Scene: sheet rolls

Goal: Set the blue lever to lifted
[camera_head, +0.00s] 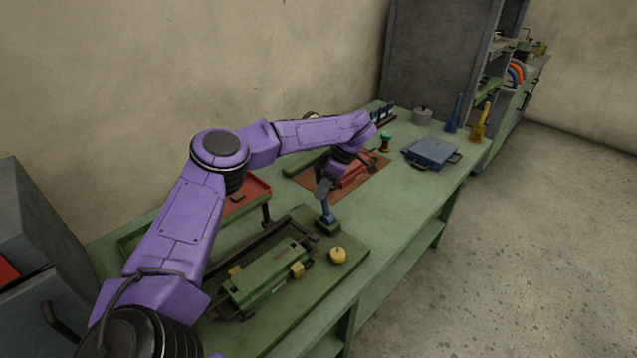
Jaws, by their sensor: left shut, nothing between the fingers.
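The blue lever (327,211) stands nearly upright on a small green base at the edge of the green board, near the middle of the view. My left arm reaches over from the left, and its gripper (325,186) hangs down right at the lever's upper end. The gripper is shut with nothing held in it. I cannot tell whether it touches the lever, as the lever's top is partly hidden by the gripper. My right gripper is not in view.
A green box (266,277) with yellow clips and a yellow knob (338,255) are near the lever. A red device (356,172) lies behind my gripper. A blue case (430,153) is farther right. The bench's right edge is close, with open floor beyond.

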